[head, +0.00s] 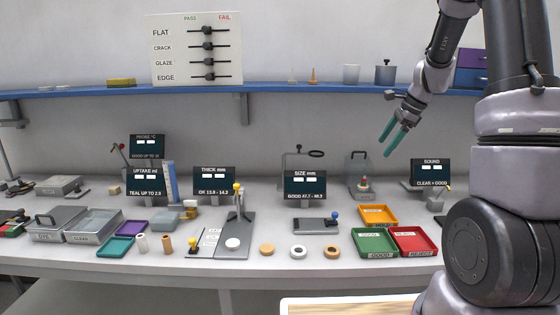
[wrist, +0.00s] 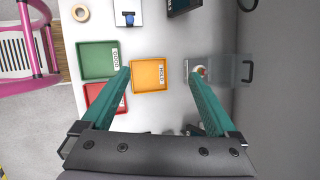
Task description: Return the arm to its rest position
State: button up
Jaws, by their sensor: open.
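My gripper (head: 400,134) has two teal fingers and hangs in the air above the right side of the workbench, in front of the back wall. In the wrist view my gripper (wrist: 158,88) is open, with its fingers wide apart and nothing between them. The view between and beyond the fingers looks down on an orange tray (wrist: 148,76), with a green tray (wrist: 97,60) and a red tray (wrist: 106,97) beside it. My arm reaches in from the right of the head view, raised and bent, clear of the bench.
Below my gripper stand the orange tray (head: 378,215), green tray (head: 375,241) and red tray (head: 413,240). A blue shelf (head: 270,89) runs along the wall, bearing a sliding pass/fail board (head: 195,50). Gauges with dark displays (head: 305,186) line the bench. A pink chair-like object (wrist: 38,50) shows at left.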

jog(key=s+a+r+n+t, duration=0.1)
jog(key=s+a+r+n, duration=0.25)
jog(key=s+r, duration=0.35)
jog(key=s+a+r+n+t, duration=0.1)
jog(key=s+a+r+n, duration=0.25)
jog(key=s+r, duration=0.3)
jog(key=s+a+r+n+t+h, duration=0.1)
jog(key=s+r+n+t+h, duration=0.1)
jog(key=s+n, duration=0.6)
jog(key=s, duration=0.6)
jog(key=shift+s+a+r, duration=0.15)
jog(key=shift+s+a, duration=0.15)
jog(key=shift+a, duration=0.1)
